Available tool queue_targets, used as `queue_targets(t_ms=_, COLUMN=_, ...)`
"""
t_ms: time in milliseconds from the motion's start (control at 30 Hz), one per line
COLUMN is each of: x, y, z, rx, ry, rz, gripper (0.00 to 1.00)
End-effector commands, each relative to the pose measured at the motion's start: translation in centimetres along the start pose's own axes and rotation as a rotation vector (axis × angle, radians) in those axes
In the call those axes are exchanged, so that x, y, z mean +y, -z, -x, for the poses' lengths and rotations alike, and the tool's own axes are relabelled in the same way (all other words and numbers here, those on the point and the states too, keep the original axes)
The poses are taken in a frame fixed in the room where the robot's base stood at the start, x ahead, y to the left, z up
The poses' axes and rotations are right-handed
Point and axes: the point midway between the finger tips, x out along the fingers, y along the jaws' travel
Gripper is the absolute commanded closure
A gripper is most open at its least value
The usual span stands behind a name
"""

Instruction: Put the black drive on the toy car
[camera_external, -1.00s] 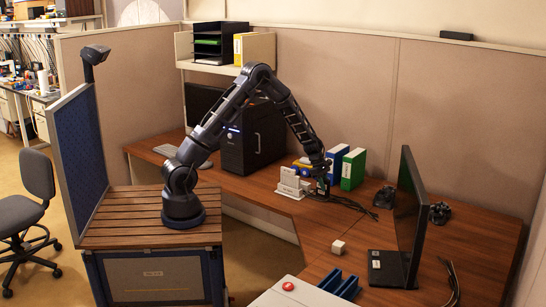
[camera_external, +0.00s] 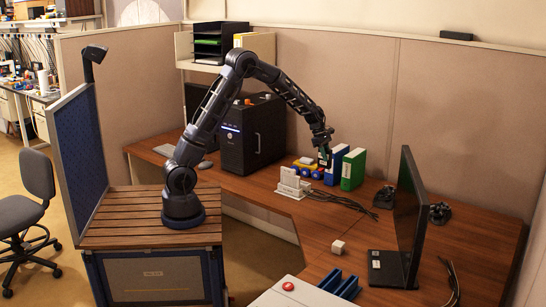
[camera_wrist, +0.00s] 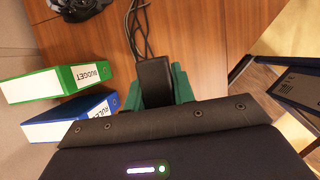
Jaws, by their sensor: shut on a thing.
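The black drive (camera_wrist: 154,82) sits between the teal fingers of my gripper (camera_wrist: 166,84) in the wrist view. In the external view my gripper (camera_external: 325,161) hangs above the desk, in front of the blue and green binders; the drive is too small to make out there. A small yellow and blue object (camera_external: 307,165), which looks like the toy car, stands on the desk just left of my gripper and lower. It does not show in the wrist view.
A white upright holder (camera_external: 292,184) stands in front of the car, with dark cables (camera_external: 345,203) to its right. The blue binder (camera_external: 336,165) and green binder (camera_external: 353,169) are close to my gripper. A black computer tower (camera_external: 252,137) stands left, a monitor (camera_external: 407,220) right.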

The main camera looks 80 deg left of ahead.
Motion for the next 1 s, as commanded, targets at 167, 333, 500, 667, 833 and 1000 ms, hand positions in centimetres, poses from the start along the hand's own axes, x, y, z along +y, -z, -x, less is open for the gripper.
queue_targets(t_ms=167, x=5.2, y=2.3, z=2.3, rx=-0.001, ry=-0.045, rz=0.109, gripper=1.00)
queue_targets(t_ms=333, x=11.3, y=5.5, z=5.6, rx=-0.002, ry=-0.101, rz=0.244, gripper=1.00)
queue_targets(t_ms=500, x=16.7, y=9.3, z=9.2, rx=-0.002, ry=-0.157, rz=0.380, gripper=1.00)
queue_targets(t_ms=667, x=21.2, y=13.2, z=12.7, rx=-0.002, ry=-0.208, rz=0.505, gripper=1.00)
queue_targets(t_ms=833, x=24.6, y=16.7, z=16.0, rx=-0.001, ry=-0.254, rz=0.612, gripper=1.00)
queue_targets(t_ms=1000, x=26.4, y=18.9, z=18.0, rx=0.000, ry=-0.282, rz=0.676, gripper=1.00)
